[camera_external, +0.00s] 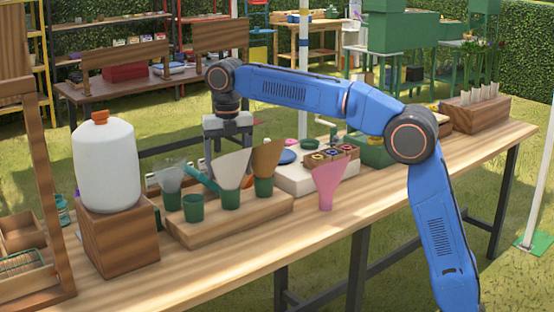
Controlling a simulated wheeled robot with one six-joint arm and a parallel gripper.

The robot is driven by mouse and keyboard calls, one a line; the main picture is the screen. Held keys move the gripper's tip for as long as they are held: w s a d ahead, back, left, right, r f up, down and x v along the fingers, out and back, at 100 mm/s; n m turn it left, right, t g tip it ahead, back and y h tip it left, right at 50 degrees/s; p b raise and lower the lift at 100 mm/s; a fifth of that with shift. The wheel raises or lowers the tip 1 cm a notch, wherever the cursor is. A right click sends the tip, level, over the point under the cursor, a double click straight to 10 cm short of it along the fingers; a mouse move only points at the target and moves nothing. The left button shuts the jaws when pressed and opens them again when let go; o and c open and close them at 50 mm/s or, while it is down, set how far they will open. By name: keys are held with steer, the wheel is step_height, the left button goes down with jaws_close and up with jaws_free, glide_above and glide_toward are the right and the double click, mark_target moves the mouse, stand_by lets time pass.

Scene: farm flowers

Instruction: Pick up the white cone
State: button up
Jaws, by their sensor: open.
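The white cone (233,168) stands point down in a green cup (231,199) on a wooden board (250,221) on the table. My gripper (229,150) points down at the upper part of the white cone, with its fingers apart. The cone's flared top covers part of the gripper. I cannot tell whether the fingers touch the cone or are behind it. A brown cone (267,158) stands close on the right in another green cup. A grey cone (170,177) stands in a green cup on the left.
An empty-looking green cup (193,208) and a teal piece (203,178) are left of the white cone. A pink cone (327,180) stands to the right. A white jug (106,165) sits on a wooden block (118,240) at left. The table's front edge is clear.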

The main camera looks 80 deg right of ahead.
mark_target(230, 191)
steer(key=shift+f, duration=3.9)
steer(key=c, duration=0.7)
